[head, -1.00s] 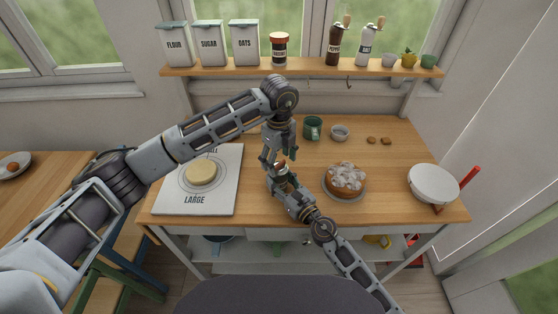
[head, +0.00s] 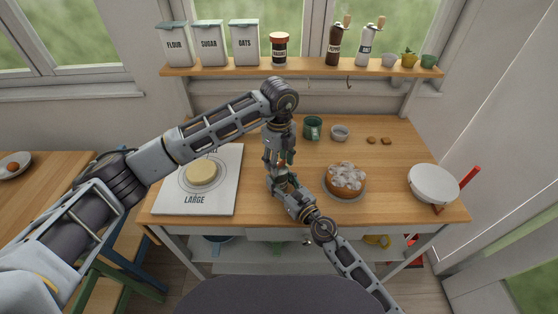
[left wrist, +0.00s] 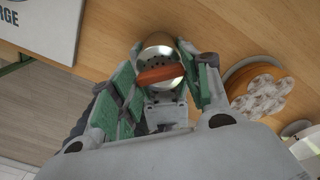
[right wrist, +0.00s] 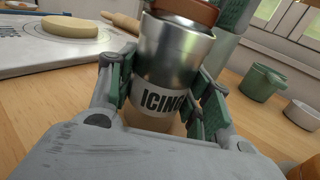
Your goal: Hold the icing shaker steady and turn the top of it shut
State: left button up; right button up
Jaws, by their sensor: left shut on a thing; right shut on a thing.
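The icing shaker (right wrist: 172,55) is a silver metal can with a white band reading "ICING". It stands upright in the right wrist view. My right gripper (right wrist: 163,100) is shut around its body, a finger on each side. Its top (left wrist: 158,52) shows in the left wrist view as a metal disc with holes and a red-brown bar (left wrist: 160,75) across it. My left gripper (head: 279,160) comes down from above and is shut on the top, with green pads on both sides. In the head view the grippers hide most of the shaker.
An iced cake (head: 346,178) on a plate stands right of the grippers. A white board (head: 222,190) with a pale round cake lies left. A green mug (head: 312,127) and small bowl (head: 340,132) stand behind; a white pan (head: 433,184) is at the right edge.

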pick_arm(q)
jog(key=shift+m, duration=0.4)
jog(key=m, duration=0.3)
jog(key=shift+m, duration=0.4)
jog(key=m, duration=0.4)
jog(key=shift+m, duration=0.3)
jog(key=m, duration=0.4)
jog(key=shift+m, duration=2.3)
jog(key=o, duration=1)
